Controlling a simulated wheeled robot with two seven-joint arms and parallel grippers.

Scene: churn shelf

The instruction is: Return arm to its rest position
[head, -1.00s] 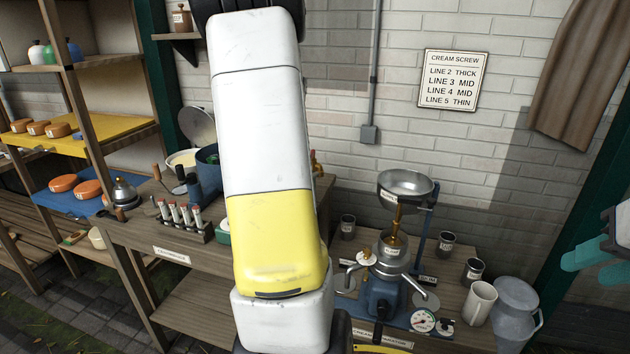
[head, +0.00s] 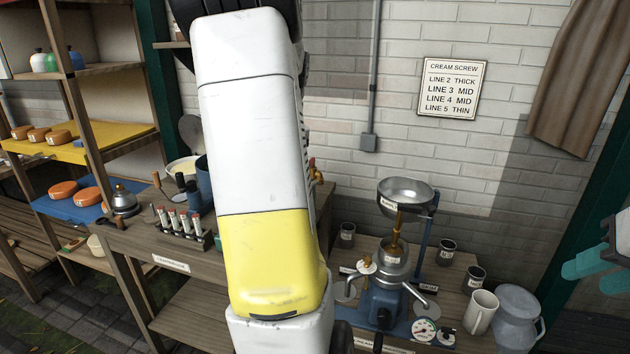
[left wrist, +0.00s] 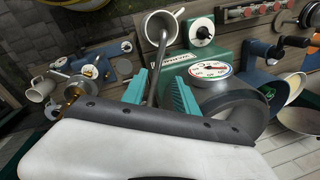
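My arm, a large white link with a yellow band, rises through the middle of the head view and hides part of the bench. My right gripper (head: 598,273) is at the right edge of the head view, partly cut off. Its teal fingers are apart with nothing seen between them. My left gripper (left wrist: 160,88) shows in the left wrist view, its teal fingers apart. A grey rod (left wrist: 155,72) leading to a white cup (left wrist: 163,28) appears between the fingers, without visible contact on both sides. The left gripper is not visible in the head view.
A cream separator (head: 385,290) with a metal bowl (head: 406,194) stands on the right bench, beside dark jars, a white mug (head: 481,312) and a grey milk can (head: 516,318). A rack of tubes (head: 184,228) is on the left bench. Shelves with cheeses (head: 62,191) stand left. A dial (left wrist: 210,70) shows in the left wrist view.

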